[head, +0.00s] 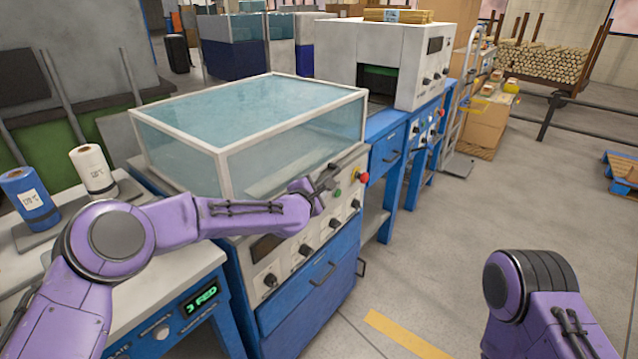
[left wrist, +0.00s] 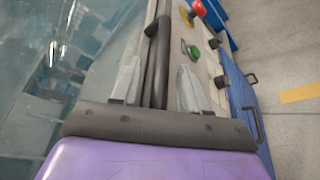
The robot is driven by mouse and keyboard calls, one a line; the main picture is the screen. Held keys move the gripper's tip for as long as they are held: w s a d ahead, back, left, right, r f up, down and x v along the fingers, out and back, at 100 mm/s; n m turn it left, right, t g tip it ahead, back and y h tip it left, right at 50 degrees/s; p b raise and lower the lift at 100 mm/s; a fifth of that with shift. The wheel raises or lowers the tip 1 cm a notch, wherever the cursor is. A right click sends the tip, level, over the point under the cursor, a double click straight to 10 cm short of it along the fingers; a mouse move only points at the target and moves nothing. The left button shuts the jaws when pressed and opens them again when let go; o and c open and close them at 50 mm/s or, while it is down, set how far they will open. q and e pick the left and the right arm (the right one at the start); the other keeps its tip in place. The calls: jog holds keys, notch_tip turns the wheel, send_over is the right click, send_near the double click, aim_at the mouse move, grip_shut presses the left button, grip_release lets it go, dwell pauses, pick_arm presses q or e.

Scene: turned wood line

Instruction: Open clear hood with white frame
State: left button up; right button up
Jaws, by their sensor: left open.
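The clear hood with white frame (head: 219,150) sits closed on top of the blue and white machine, its see-through panels tinted bluish. In the left wrist view its clear panel (left wrist: 60,75) fills the left side. My left gripper (head: 327,180) is at the hood's lower front edge, above the control panel. In the left wrist view my left gripper (left wrist: 158,82) is open, with a dark bar (left wrist: 157,60) running between its two fingers. I cannot tell whether the fingers touch the bar. My right arm shows at the lower right, but its gripper is out of view.
The machine's front panel has a red button (head: 364,177), a green button (head: 335,195) and several black knobs. Blue (head: 30,200) and white (head: 93,170) rolls stand at the left. A white machine (head: 385,55) stands behind. The floor at the right is open.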

pick_arm(q)
jog(key=shift+x, duration=0.75)
